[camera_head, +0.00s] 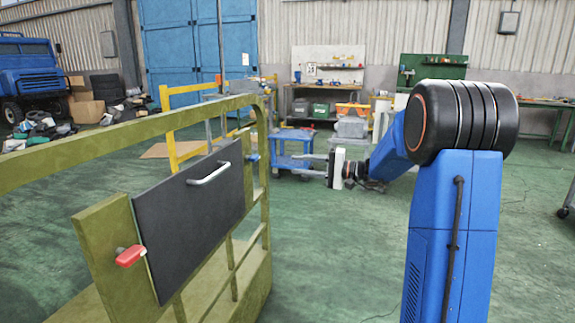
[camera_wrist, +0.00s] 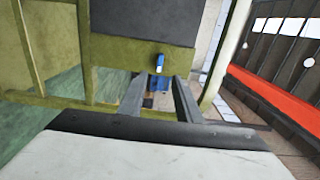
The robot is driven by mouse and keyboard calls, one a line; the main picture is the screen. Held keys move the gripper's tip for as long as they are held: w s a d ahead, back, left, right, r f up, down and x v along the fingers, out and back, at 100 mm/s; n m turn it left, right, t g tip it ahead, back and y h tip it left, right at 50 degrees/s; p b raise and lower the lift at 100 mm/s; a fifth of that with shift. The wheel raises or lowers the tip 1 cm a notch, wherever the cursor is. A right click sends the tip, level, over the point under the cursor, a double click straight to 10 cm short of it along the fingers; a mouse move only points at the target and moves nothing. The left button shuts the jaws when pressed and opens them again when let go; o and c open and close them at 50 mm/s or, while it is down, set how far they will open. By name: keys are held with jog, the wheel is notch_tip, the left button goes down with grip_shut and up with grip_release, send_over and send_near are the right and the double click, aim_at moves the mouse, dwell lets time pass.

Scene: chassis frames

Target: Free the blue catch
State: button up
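The blue catch (camera_head: 252,157) sits at the far edge of a dark panel (camera_head: 190,220) on an olive-green frame (camera_head: 90,240). In the wrist view the blue catch (camera_wrist: 159,61) shows just beyond the fingertips, below the dark panel's edge. A red catch (camera_head: 130,256) is at the panel's near edge. My gripper (camera_head: 302,164) is to the right of the blue catch, its fingers pointing left. In the wrist view my gripper (camera_wrist: 167,82) is open, with a gap between its fingers and nothing held. It looks apart from the catch.
The panel has a silver handle (camera_head: 208,174). The frame's rails surround it. A blue cart (camera_head: 293,147) and a yellow rail (camera_head: 185,150) stand behind. Green floor (camera_head: 340,240) is clear between the frame and my arm. A darker blue patch shows between my fingers; I cannot tell what it is.

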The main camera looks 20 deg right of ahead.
jog(key=shift+v, duration=0.8)
jog(key=shift+s, duration=0.1)
jog(key=s+a+f+n+g+h, duration=0.2)
jog(key=s+a+f+g+h, duration=0.15)
jog(key=s+a, duration=0.65)
jog(key=s+a+f+n+g+h, duration=0.2)
jog(key=s+a+g, duration=0.25)
jog(key=s, duration=1.05)
jog(key=s+d+f+n+h, duration=0.1)
jog(key=s+d+f+h, duration=0.1)
jog(key=s, duration=0.4)
jog(key=s+d+f+n+t+h, duration=0.1)
jog(key=s+d+f+h, duration=0.2)
jog(key=s, duration=0.4)
jog(key=s+d+f+n+t+h, duration=0.1)
jog(key=s+d+f+h, duration=0.1)
jog(key=s, duration=0.4)
jog(key=shift+s+d+f+h, duration=0.25)
jog(key=shift+s+f+h, duration=0.25)
jog(key=shift+h, duration=0.55)
jog(key=shift+w, duration=0.1)
